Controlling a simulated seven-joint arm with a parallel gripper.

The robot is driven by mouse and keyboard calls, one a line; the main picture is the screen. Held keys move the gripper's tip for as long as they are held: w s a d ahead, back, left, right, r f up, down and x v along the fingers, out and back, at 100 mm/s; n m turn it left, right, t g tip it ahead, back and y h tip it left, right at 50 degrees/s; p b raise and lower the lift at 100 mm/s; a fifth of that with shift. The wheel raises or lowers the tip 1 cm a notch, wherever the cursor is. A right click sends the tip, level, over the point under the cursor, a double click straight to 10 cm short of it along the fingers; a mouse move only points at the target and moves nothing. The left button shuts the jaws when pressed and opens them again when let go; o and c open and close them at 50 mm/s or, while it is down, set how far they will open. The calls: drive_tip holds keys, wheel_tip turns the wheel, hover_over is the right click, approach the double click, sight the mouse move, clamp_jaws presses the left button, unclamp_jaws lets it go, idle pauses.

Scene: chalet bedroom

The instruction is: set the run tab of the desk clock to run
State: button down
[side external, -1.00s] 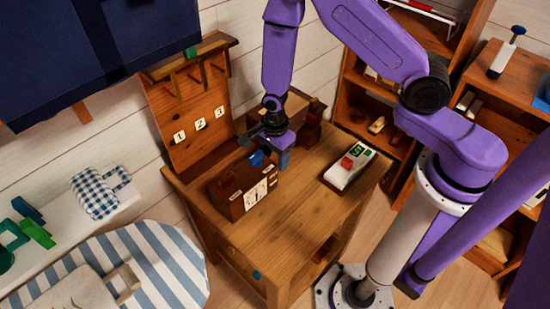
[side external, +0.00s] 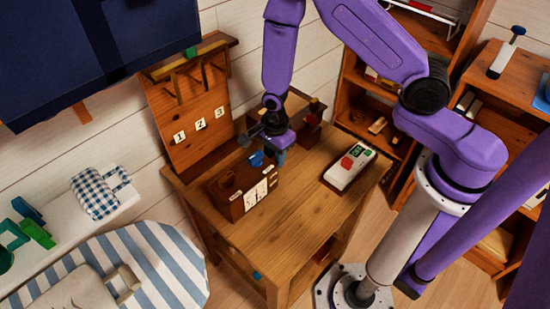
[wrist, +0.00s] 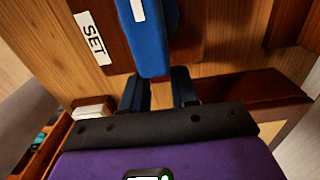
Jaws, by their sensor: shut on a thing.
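The desk clock (side external: 228,207) is a brown wooden box with a white dial, standing upright on the wooden desk. Its blue run tab (wrist: 147,40) sticks out at the top toward my gripper and shows as a small blue piece in the side view (side external: 256,159). A white SET label (wrist: 92,38) lies left of the tab in the wrist view; no RUN label is readable. My gripper (wrist: 159,88) has its two dark blue fingers at the tab's end, shut on it. In the side view my gripper (side external: 270,157) is just behind the clock, and its fingertips are partly hidden.
A white device with a red button (side external: 349,168) lies on the right of the desk (side external: 285,225). A board with numbers and pegs (side external: 196,104) stands behind the clock. A wooden box (side external: 297,104) is close behind my gripper. The desk's front right is clear.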

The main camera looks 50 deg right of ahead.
drive_tip(key=shift+r, duration=1.25)
drive_tip(key=c, duration=0.8)
unclamp_jaws()
drive_tip(key=shift+c, duration=0.2)
wheel_tip(320, 180, up, 17)
drive_tip(key=shift+r, duration=0.2)
